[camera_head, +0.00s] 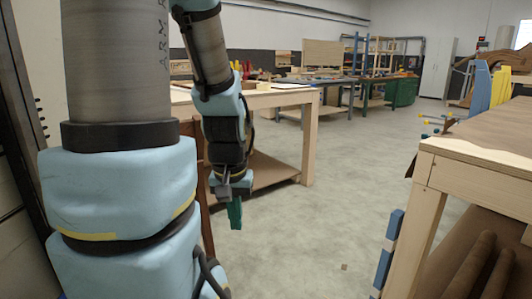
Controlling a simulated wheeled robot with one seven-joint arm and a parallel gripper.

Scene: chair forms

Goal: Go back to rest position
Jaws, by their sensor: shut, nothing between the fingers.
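My gripper (235,214) hangs at the end of my arm, left of centre in the head view, with its green fingers pointing down. The fingers look closed together, and nothing shows between them. It is in the air above the open floor, in front of a wooden workbench (268,98). My large arm links fill the left side of the view and hide part of that bench.
Another wooden workbench (430,195) stands close at the right, with blue pieces (389,240) at its side. Bare concrete floor (345,190) lies between the benches. Further tables with a green cabinet (402,92) stand at the back.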

